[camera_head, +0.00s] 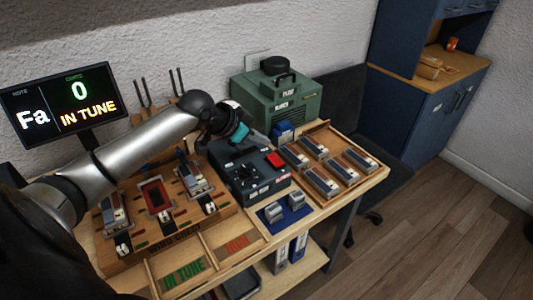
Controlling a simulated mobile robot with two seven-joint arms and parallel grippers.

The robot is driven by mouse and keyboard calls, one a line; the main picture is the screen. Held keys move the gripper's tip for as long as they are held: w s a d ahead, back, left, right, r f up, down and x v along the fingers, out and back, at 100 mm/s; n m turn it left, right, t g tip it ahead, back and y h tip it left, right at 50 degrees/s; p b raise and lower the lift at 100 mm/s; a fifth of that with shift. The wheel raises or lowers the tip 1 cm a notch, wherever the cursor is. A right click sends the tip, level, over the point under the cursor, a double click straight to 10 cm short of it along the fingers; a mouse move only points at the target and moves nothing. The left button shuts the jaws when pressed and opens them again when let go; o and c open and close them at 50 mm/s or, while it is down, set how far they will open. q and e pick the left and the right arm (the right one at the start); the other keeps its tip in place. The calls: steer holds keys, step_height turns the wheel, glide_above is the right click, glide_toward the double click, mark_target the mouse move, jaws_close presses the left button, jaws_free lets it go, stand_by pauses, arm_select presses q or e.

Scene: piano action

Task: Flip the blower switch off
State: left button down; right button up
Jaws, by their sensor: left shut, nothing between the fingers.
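A green box (290,103) with a black handle and small white labels stands at the back of the bench and looks like the blower. A dark grey control box (262,184) stands in front of it, with a red switch-like part (275,159) on its top right and small black knobs. I cannot tell from the picture which way any switch is set. My left gripper (240,134), dark with a teal part, is shut and empty above the back left of the control box, left of the red part. My right gripper is not in view.
A wooden tray (374,174) with several metal-and-wood blocks lies at right. A blue mat (263,215) carries two small blocks. A wooden test stand (137,252) is at left, below my arm. A screen (60,103) reads "Fa 0 IN TUNE". Floor is free at right.

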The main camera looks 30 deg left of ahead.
mark_target(273, 156)
arm_select(q)
steer(key=x, duration=0.3)
step_height(273, 156, down, 3)
steer(key=shift+w+a+r+b, duration=0.1)
steer(key=shift+r+b, duration=0.05)
steer(key=shift+b, duration=0.4)
steer(key=shift+a+f, duration=0.1)
steer(key=shift+f, duration=0.6)
steer(key=shift+a+f, duration=0.1)
steer(key=shift+f, duration=0.15)
